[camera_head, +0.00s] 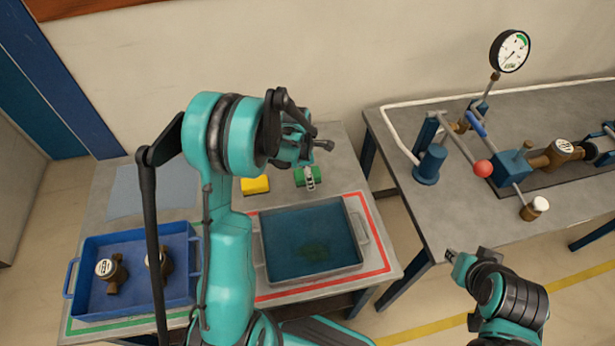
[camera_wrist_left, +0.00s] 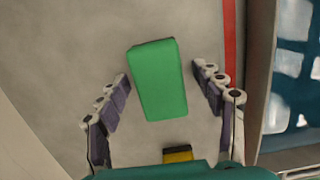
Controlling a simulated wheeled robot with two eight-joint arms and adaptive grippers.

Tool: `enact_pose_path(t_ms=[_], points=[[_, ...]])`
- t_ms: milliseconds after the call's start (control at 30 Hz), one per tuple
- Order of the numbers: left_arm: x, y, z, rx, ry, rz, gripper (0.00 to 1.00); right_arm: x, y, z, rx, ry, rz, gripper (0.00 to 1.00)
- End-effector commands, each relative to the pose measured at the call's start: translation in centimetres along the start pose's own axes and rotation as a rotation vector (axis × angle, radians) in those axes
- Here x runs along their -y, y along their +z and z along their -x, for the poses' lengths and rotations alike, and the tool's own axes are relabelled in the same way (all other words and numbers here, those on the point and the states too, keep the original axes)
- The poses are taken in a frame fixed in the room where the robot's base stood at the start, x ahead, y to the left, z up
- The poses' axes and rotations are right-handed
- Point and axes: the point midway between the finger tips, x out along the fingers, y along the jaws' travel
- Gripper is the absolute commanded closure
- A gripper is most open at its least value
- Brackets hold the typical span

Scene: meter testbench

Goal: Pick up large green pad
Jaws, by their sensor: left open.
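The large green pad (camera_head: 301,178) lies on the grey table behind the water tray. It is partly hidden by my left gripper in the head view. In the left wrist view the green pad (camera_wrist_left: 158,82) is a plain block, slightly tilted in the picture. My left gripper (camera_wrist_left: 162,76) is open, with one finger on each side of the pad and a visible gap on both sides. In the head view my left gripper (camera_head: 309,180) reaches down over the pad. My right gripper (camera_head: 456,262) is at the lower right, away from the pad; its fingers are unclear.
A smaller yellow pad (camera_head: 255,185) lies left of the green one; it also shows in the left wrist view (camera_wrist_left: 178,154). A grey-rimmed water tray (camera_head: 362,236) stands in front, inside a red outline. A blue bin (camera_head: 134,308) holds brass meters. The test bench (camera_head: 425,202) is at right.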

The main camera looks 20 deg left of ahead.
Motion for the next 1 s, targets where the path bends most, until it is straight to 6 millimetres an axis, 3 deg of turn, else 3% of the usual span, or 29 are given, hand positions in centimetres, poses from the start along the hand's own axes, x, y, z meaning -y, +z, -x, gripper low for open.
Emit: enact_pose_path(t_ms=[333, 367, 533, 567, 667, 1000], points=[[0.0, -0.01, -0.09, 0.0, 0.0, 0.0, 0.33, 0.0, 0.08, -0.11, 0.0, 0.0, 0.0, 0.74], [0.0, -0.01, -0.09, 0.0, 0.0, 0.0, 0.38, 0.0, 0.08, -0.11, 0.0, 0.0, 0.0, 0.74], [0.0, -0.01, -0.1, 0.0, 0.0, 0.0, 0.83, 0.0, 0.08, -0.11, 0.0, 0.0, 0.0, 0.74], [0.0, -0.01, -0.1, 0.0, 0.0, 0.0, 0.86, 0.0, 0.08, -0.11, 0.0, 0.0, 0.0, 0.74], [0.0, -0.01, -0.1, 0.0, 0.0, 0.0, 0.9, 0.0, 0.09, -0.12, 0.0, 0.0, 0.0, 0.74], [0.01, 0.05, 0.45, 0.0, 0.0, 0.0, 0.91, 0.0, -0.31, 0.43, 0.0, 0.0, 0.0, 0.74]])
